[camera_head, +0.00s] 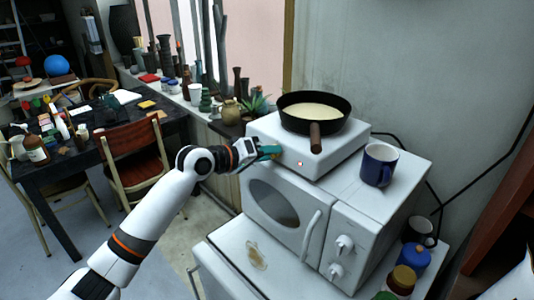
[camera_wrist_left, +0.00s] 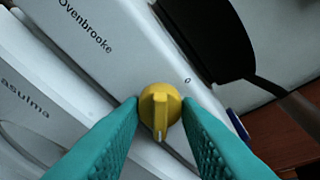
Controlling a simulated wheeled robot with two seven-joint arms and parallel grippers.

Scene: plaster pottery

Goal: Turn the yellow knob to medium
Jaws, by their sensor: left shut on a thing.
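The yellow knob (camera_wrist_left: 161,112) sits on the front face of a white hot plate (camera_head: 315,158) marked "Ovenbrooke". In the left wrist view, the knob's raised grip bar runs nearly upright in the picture, with a pale mark at its lower end. My left gripper (camera_head: 270,152) reaches the left part of the hot plate's front. Its teal fingers are shut on the knob from both sides. In the head view the gripper hides most or all of the knob. My right gripper is not in view.
A dark frying pan (camera_head: 315,112) stands on the hot plate, its handle toward the front. The hot plate is on a white microwave (camera_head: 285,207), with a blue mug (camera_head: 379,165) at right. A potted plant (camera_head: 255,104) and vases stand behind the gripper. A red chair (camera_head: 133,158) is at left.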

